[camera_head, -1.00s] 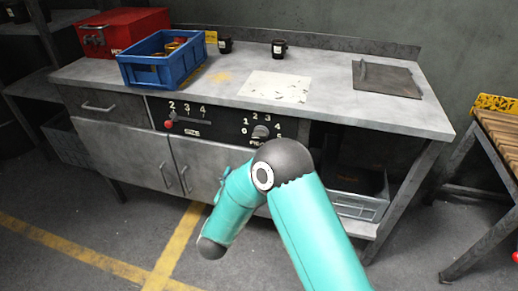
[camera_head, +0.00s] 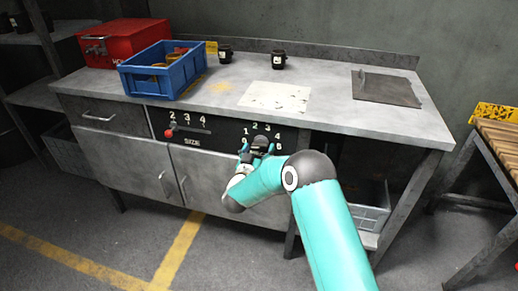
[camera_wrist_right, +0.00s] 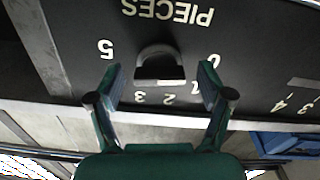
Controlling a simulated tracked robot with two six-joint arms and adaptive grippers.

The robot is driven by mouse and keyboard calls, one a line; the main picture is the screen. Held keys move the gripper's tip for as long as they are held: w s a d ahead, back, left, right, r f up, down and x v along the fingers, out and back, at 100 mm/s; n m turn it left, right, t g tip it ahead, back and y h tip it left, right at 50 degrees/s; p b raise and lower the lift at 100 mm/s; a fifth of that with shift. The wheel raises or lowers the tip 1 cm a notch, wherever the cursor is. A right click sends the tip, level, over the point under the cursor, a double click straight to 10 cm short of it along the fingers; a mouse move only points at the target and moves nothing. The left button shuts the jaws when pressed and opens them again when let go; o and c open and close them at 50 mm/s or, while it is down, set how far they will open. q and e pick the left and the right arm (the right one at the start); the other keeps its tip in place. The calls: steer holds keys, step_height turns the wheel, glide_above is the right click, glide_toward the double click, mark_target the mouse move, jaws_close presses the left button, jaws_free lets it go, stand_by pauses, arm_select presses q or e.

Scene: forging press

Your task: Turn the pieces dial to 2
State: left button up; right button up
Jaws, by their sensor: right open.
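The pieces dial (camera_head: 262,143) is a dark round knob on the black panel under the worktop, partly hidden by my right gripper (camera_head: 254,155). In the right wrist view, upside down, the grey knob (camera_wrist_right: 160,64) shows between the two fingers of my open right gripper (camera_wrist_right: 160,76). Which number the knob points to is unclear. My left gripper is out of view.
A size slider (camera_head: 170,132) with a red knob sits left of the dial on the panel. Cabinet doors (camera_head: 125,160) are below. A blue crate (camera_head: 160,75), red box (camera_head: 112,42) and black cups (camera_head: 278,60) stand on the worktop (camera_head: 325,95).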

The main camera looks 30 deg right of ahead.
steer(key=shift+w+d, duration=0.25)
steer(key=shift+d, duration=0.05)
steer(key=shift+c, duration=0.3)
steer(key=c, duration=1.1)
steer(key=m+b, duration=0.1)
steer(key=b, duration=0.1)
steer(key=shift+f+m+b, duration=0.2)
steer(key=shift+m+b, duration=0.15)
steer(key=shift+m, duration=0.05)
steer(key=m+b, duration=1)
steer(key=b, duration=0.2)
steer(key=shift+a+f+m, duration=0.1)
steer(key=shift+m, duration=0.2)
steer(key=shift+m+b, duration=1.7)
steer(key=shift+b, duration=0.05)
steer(key=shift+r, duration=0.2)
